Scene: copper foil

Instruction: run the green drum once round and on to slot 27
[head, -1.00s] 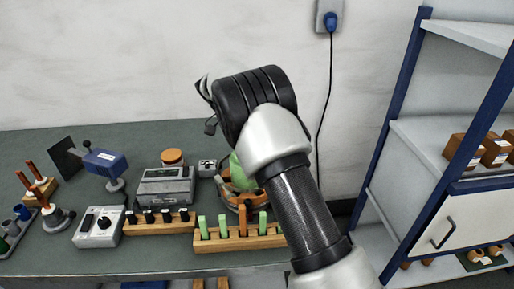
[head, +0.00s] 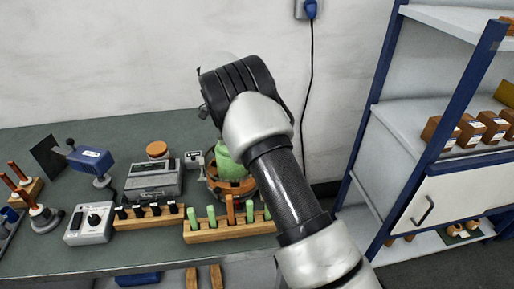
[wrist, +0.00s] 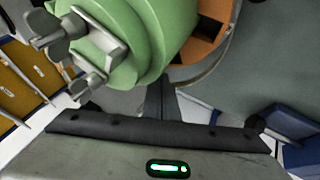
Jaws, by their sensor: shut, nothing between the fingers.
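The green drum (head: 229,160) stands on the bench, partly hidden by my arm, on an orange base ring (head: 236,187). In the wrist view the drum (wrist: 165,30) fills the top middle, with grey metal wing-shaped fittings (wrist: 82,45) at its left. The orange ring (wrist: 203,35) with dark openings shows to its right. No slot numbers can be read. My gripper (wrist: 158,86) is shut and empty, its dark fingers close beside the drum's lower edge; I cannot tell whether they touch. In the head view my arm hides the fingers.
A wooden rack (head: 230,232) with green pegs and one orange peg stands in front of the drum. A grey instrument (head: 154,180) and a dial box (head: 90,223) are left. A blue-framed shelf (head: 440,150) stands right.

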